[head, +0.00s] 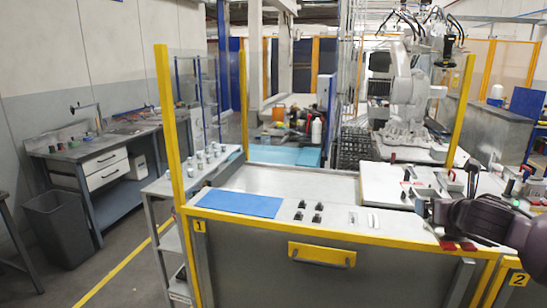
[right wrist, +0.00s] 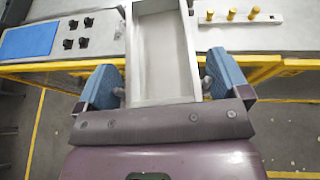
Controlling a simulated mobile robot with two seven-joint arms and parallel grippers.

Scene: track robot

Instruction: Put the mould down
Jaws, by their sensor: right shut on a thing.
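The mould (right wrist: 165,50) is a grey, open rectangular tray with raised walls. In the right wrist view it lies between the two blue fingers of my right gripper (right wrist: 162,85), which is shut on its near part. Its far end runs out of the top of that view, over the bench, and I cannot tell whether it touches the top. In the head view my right gripper (head: 428,209) is at the right, by the bench's front edge, and I cannot make out the mould clearly there. My left gripper is not in view.
The bench (head: 300,180) has a yellow front edge. A blue mat (head: 240,204) and several black pieces (right wrist: 78,32) lie on it to the left. A white strip with yellow pegs (right wrist: 232,15) lies right of the mould. Bare bench top lies behind the mat.

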